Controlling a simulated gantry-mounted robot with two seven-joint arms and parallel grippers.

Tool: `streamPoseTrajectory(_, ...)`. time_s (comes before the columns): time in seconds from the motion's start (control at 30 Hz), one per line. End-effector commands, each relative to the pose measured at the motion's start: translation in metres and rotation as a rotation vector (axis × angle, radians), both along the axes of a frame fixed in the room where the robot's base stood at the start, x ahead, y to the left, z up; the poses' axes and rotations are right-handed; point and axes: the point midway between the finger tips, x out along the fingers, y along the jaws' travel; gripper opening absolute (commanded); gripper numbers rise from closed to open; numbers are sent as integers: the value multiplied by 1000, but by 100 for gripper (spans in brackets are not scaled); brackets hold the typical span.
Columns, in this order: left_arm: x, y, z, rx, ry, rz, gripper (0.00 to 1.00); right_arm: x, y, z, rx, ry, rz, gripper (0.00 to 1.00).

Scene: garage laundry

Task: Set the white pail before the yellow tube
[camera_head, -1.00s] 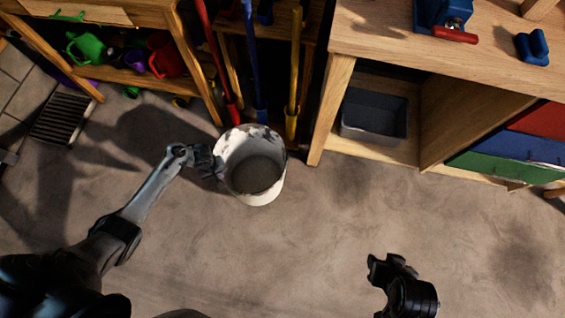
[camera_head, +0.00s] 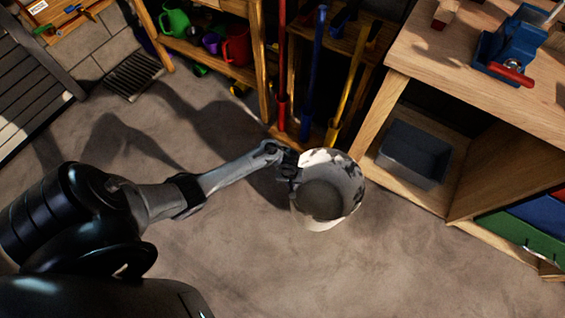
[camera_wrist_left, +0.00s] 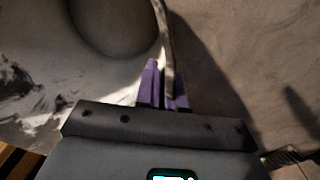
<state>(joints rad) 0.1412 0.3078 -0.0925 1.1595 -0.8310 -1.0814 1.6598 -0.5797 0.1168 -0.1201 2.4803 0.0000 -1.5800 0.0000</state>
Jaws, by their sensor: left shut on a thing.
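The white pail (camera_head: 352,188) has dark patches, an open top and a grey inside. It is in the middle of the head view, just in front of the upright tubes. The yellow tube (camera_head: 350,85) leans in the rack behind it, its lower end close behind the pail's rim. My left gripper (camera_head: 290,165) is shut on the pail's rim at its left side. In the left wrist view, the purple fingers (camera_wrist_left: 163,90) pinch the rim beside the pail's wall (camera_wrist_left: 50,95). Whether the pail touches the floor is unclear. My right gripper is out of view.
A red tube (camera_head: 281,80) and a blue tube (camera_head: 316,70) stand left of the yellow one. A wooden bench (camera_head: 450,60) with a grey bin (camera_head: 413,155) on its shelf is close on the right. Open floor (camera_head: 400,260) lies in front.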

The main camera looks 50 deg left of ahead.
Motion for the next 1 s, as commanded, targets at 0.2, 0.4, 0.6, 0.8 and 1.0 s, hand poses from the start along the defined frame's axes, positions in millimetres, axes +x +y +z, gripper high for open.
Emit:
streamPoseTrajectory(0.2,-1,35,-26,2,-2,2,0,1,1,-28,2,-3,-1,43)
streamPoseTrajectory(0.4,-3,72,-48,2,-3,1,0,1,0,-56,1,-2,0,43)
streamPoseTrajectory(0.6,-5,98,-62,0,-4,0,0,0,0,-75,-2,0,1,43)
streamPoseTrajectory(0.8,-5,109,-65,-1,-4,-1,0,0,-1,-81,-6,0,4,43)
streamPoseTrajectory(1.0,-6,110,-70,-1,-4,-1,0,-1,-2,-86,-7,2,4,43)
